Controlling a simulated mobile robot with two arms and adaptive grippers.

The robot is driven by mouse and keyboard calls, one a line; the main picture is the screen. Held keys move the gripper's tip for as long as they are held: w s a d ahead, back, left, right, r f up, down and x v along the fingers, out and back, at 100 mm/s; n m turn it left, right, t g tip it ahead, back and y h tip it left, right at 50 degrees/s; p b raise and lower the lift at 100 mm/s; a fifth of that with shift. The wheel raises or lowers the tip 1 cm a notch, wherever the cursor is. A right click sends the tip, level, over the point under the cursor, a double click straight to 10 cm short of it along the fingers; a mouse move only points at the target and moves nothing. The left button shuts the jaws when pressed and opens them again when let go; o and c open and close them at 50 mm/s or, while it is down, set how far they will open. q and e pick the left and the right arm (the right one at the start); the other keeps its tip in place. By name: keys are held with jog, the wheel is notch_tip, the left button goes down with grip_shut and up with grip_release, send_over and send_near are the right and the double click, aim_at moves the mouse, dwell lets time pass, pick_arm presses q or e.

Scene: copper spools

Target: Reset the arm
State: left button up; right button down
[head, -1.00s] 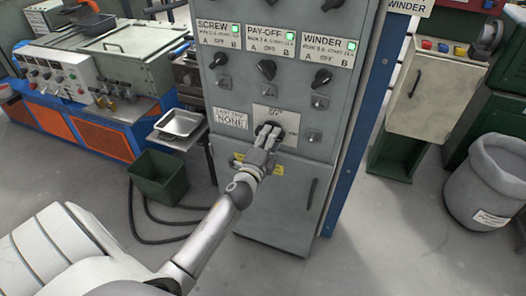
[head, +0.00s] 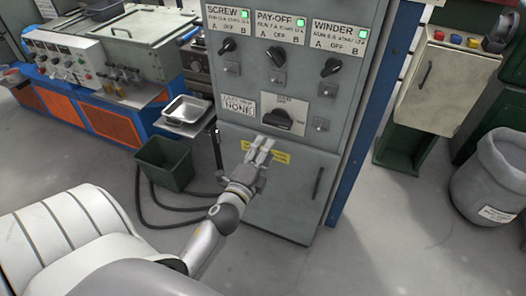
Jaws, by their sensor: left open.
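My left gripper (head: 261,150) is open and empty in the head view. It is in front of the lower part of the grey control cabinet (head: 233,133), below and to the left of a large black rotary switch (head: 278,121). The gripper is apart from that switch. The cabinet also carries three smaller black knobs under the labels SCREW (head: 229,13), PAY-OFF (head: 281,25) and WINDER (head: 339,36), each with a green light. My right gripper is not in view.
A green bin (head: 164,164) and a metal tray (head: 187,109) stand left of the cabinet. Black hoses (head: 150,213) lie on the floor. A grey waste bin (head: 492,180) and a cream box (head: 441,85) are at the right. The floor between is clear.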

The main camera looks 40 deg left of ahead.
pick_arm(q)
jog(key=s+d+f+n+g+h, duration=0.1)
jog(key=s+d+f+n+g, duration=0.2)
jog(key=f, duration=0.9)
jog(key=s+d+f+n+g+h, duration=0.1)
jog(key=s+d+f+g, duration=0.3)
jog(key=f, duration=0.8)
jog(key=s+f+n+g+h, duration=0.1)
jog(key=s+f+n, duration=0.3)
jog(key=f, duration=0.8)
jog(key=s+d+f+n+g, duration=0.1)
jog(key=s+f+g, duration=0.2)
jog(key=s, duration=0.7)
jog(key=s+d+f+n+g, duration=0.1)
jog(key=s+f+n+g, duration=0.1)
jog(key=s+f, duration=0.6)
jog(key=s+d+f+n+g+h, duration=0.1)
jog(key=s+f, duration=0.5)
jog(key=s, duration=0.6)
jog(key=n+g, duration=0.1)
jog(key=g, duration=0.1)
jog(key=shift+d+g, duration=0.25)
jog(key=shift+g, duration=0.05)
jog(key=shift+s, duration=0.1)
